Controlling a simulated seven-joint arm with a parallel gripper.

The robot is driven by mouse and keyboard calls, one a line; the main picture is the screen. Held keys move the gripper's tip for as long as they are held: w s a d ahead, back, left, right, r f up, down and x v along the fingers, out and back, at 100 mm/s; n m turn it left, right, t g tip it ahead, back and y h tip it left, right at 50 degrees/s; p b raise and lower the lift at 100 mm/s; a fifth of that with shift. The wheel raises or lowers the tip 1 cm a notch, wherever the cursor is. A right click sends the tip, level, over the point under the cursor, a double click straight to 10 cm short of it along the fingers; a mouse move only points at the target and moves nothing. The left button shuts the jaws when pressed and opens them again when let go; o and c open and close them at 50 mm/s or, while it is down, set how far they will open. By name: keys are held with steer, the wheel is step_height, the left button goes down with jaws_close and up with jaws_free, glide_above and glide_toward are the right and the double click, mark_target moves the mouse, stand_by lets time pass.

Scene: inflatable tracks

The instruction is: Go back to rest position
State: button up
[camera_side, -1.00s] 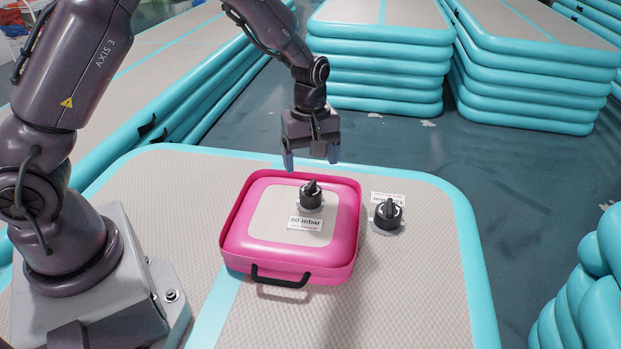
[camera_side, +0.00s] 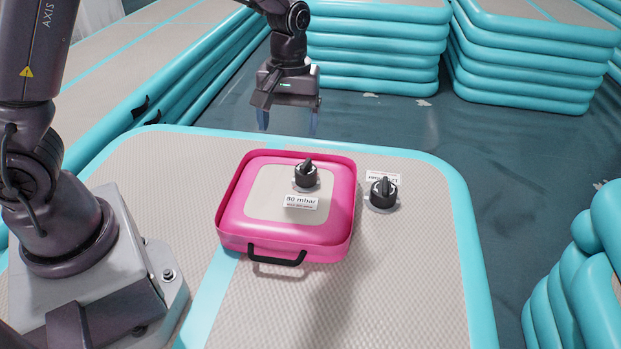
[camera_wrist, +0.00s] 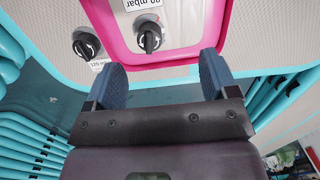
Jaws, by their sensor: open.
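My gripper (camera_side: 287,119) is open and empty, raised above the far edge of the track in the side view. In the wrist view my gripper's two blue fingers (camera_wrist: 163,82) stand wide apart with nothing between them. A pink case (camera_side: 332,230) with a black handle lies on the track, in front of and below the gripper. A black valve knob (camera_side: 306,174) sits on the case beside an "80 mbar" label; it also shows in the wrist view (camera_wrist: 150,38). A second black knob (camera_side: 383,192) sits on the track right of the case, also in the wrist view (camera_wrist: 87,44).
Stacks of turquoise tracks (camera_side: 375,55) stand behind, and another stack (camera_side: 580,275) stands at the right. Open dark floor lies between them.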

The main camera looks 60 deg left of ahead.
steer(key=s+d+r+m+t, duration=0.2)
steer(key=s+r+m+t, duration=0.4)
steer(key=s+r, duration=0.9)
steer(key=shift+s+d+r+m, duration=0.15)
steer(key=shift+s+d+m, duration=0.1)
steer(key=shift+s+m, duration=1.25)
steer(key=shift+w+m, duration=0.3)
steer(key=shift+w, duration=0.05)
